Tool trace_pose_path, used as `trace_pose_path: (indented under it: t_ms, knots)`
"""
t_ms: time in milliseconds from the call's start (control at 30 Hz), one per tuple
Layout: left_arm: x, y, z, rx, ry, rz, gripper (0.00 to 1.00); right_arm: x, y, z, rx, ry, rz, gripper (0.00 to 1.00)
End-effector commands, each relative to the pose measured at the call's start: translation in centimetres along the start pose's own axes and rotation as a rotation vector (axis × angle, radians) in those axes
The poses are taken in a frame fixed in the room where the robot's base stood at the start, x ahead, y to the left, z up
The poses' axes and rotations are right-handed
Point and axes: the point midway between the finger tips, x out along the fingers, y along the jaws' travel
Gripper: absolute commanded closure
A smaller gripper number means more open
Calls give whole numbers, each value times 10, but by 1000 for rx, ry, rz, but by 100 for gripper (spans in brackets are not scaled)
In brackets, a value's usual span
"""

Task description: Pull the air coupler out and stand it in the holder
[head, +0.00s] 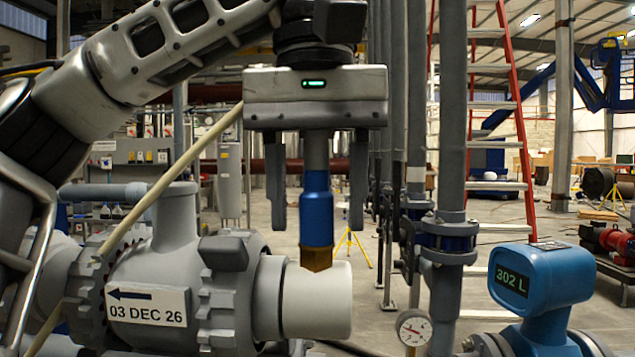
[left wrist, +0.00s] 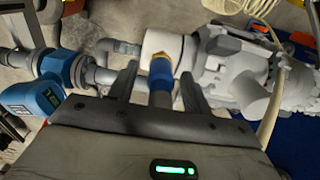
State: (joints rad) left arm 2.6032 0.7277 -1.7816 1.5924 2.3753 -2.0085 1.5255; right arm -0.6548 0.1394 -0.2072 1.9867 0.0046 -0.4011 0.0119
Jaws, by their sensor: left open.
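The air coupler (head: 316,212) is an upright blue sleeve with a grey stem above and a brass tip (head: 316,258) below. The brass tip meets the top of a white cylinder (head: 318,300); how deep it sits is hidden. My left gripper (head: 318,222) points down from above, open, with one finger on each side of the coupler and a visible gap on both sides. In the left wrist view the coupler (left wrist: 161,72) also stands between the two spread fingers. I cannot pick out a holder with certainty. My right gripper is not in view.
The white cylinder joins a large grey fitting with a label (head: 146,306) reading 03 DEC 26. A pale hose (head: 170,175) runs diagonally at left. To the right stand a dial gauge (head: 413,327), a vertical grey pipe (head: 452,130) and a blue meter (head: 543,283) reading 302 L.

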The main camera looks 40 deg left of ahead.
Motion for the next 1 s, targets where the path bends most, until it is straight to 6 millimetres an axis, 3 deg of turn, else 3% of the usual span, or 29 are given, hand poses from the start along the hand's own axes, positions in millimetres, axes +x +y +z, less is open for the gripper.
trace_pose_path:
  t_ms: [33, 1000]
  knots:
    - [10, 0, 1, 8, -15, -29, 51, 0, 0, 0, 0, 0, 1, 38]
    - [10, -1, 1, 8, -15, -28, 51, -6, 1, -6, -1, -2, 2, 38]
